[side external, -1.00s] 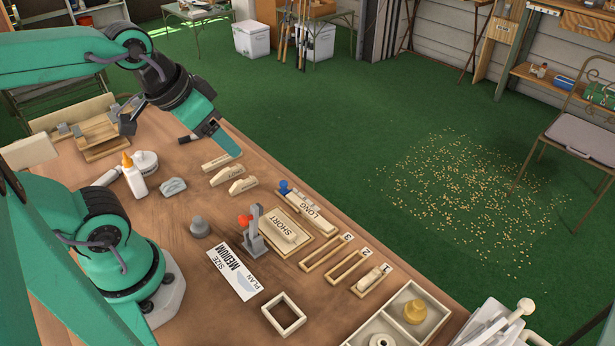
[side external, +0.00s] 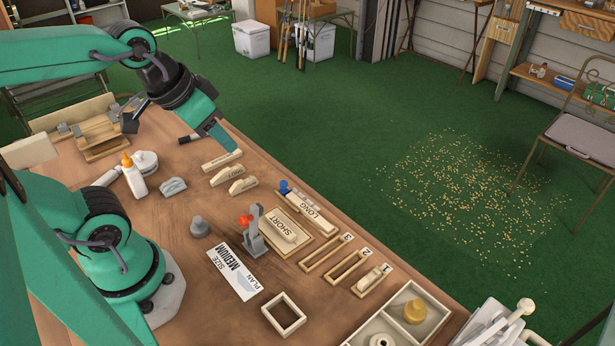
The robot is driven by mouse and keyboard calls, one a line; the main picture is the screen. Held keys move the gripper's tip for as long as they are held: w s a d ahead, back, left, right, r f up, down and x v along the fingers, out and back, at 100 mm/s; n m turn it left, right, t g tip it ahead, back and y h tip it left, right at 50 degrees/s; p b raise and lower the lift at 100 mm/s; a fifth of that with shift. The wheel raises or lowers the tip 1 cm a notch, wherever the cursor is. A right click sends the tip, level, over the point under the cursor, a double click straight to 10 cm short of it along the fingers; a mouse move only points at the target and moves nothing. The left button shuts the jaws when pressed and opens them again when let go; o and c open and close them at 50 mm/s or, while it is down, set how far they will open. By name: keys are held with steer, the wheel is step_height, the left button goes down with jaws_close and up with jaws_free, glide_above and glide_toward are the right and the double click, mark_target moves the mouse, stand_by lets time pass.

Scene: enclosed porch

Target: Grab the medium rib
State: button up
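Three loose pale wooden ribs lie in a group near the table's far edge: a long flat one (side external: 222,160), one below it (side external: 227,176) and a shorter one (side external: 243,185). No size label shows on them, so I cannot tell for sure which is medium. My gripper (side external: 222,138) points down just above the upper rib, its green jaw overlapping it in the picture. Whether it touches is unclear, and its opening is hidden. A plan card (side external: 236,272) reads "SIZE MEDIUM".
A toggle clamp (side external: 254,240) stands beside the SHORT board (side external: 303,244); the LONG board (side external: 318,223) is behind. Tray 1 (side external: 360,293) holds a piece; trays 2 (side external: 334,279) and 3 (side external: 308,267) are empty. A glue bottle (side external: 136,180) stands left.

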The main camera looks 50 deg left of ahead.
steer(key=w+a+f+g, duration=0.3)
steer(key=w+a+f, duration=0.2)
steer(key=w+f, duration=0.1)
steer(key=g, duration=0.2)
glide_above(243, 182)
steer(key=shift+m, duration=0.4)
step_height(243, 182, down, 10)
steer(key=shift+w+a+r, duration=0.1)
steer(key=shift+r, duration=0.05)
steer(key=shift+a+f+g, duration=0.2)
steer(key=shift+f+g, duration=0.1)
steer(key=shift+f, duration=1.4)
steer(key=shift+f, duration=0.1)
steer(key=shift+f, duration=2.5)
steer(key=shift+w, duration=0.1)
steer(key=shift+c, duration=0.5)
jaws_close()
